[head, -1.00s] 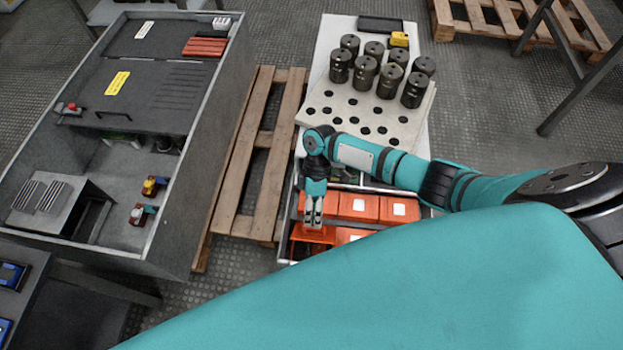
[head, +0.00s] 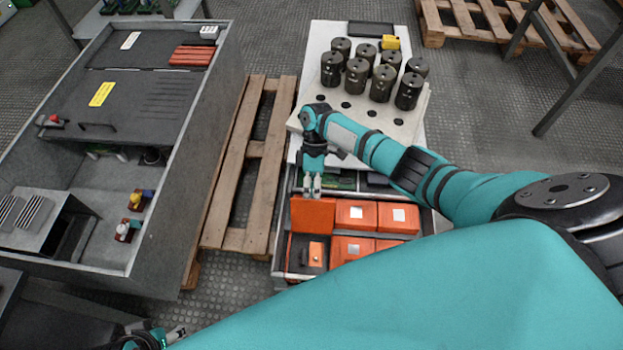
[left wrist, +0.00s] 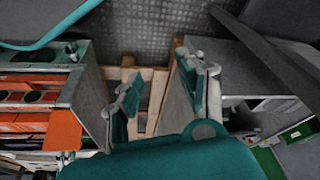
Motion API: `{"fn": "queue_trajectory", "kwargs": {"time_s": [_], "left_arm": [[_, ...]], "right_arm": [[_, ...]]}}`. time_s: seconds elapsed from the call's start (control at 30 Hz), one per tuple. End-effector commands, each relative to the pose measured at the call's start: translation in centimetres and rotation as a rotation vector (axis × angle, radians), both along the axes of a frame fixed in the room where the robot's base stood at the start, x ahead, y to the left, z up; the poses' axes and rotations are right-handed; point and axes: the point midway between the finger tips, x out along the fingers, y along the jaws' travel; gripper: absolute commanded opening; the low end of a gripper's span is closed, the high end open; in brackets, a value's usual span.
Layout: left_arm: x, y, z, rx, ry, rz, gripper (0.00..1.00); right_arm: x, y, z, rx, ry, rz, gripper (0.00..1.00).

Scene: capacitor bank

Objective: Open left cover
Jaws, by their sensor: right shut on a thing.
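My right gripper (head: 312,188) is shut on the far edge area of an orange cover (head: 312,216) at the left of the crate. The cover stands tilted up. In front of it an open compartment shows a smaller orange part (head: 316,253) with a pale label. The orange flap also shows in the left wrist view (left wrist: 62,130). My left gripper (head: 170,335) is at the bottom left edge of the head view, partly cut off. In the left wrist view its two fingers (left wrist: 160,92) are apart with nothing between them.
The grey crate (head: 279,262) holds several other closed orange covers (head: 355,214). Beyond it a white board (head: 300,118) carries several dark cylinders (head: 356,76). A wooden pallet (head: 238,165) and a grey cabinet (head: 200,165) stand to the left.

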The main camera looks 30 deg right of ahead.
Motion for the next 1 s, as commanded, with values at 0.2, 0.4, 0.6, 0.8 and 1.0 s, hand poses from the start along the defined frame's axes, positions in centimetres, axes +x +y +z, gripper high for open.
{"fn": "queue_trajectory", "kwargs": {"time_s": [0.2,0.4,0.6,0.8,1.0], "left_arm": [[-0.6,0.1,1.8,0.0,-0.01,0.001,0.4],[-0.8,0.2,2.4,-0.001,-0.013,0.001,0.4],[-0.8,0.2,2.4,0.0,-0.012,0.001,0.4],[-0.8,0.2,2.4,0.0,-0.013,0.001,0.4],[-0.8,0.1,2.5,-0.001,-0.013,0.002,0.4]], "right_arm": [[-0.4,0.3,-1.6,0.007,0.008,0.011,0.0],[-0.3,0.3,-1.6,0.009,0.009,0.011,0.0],[-0.3,0.3,-1.6,0.009,0.009,0.011,0.0],[-0.3,0.3,-1.5,0.009,0.011,0.009,0.02],[-0.2,0.2,-1.3,0.009,0.009,0.007,0.29]]}}
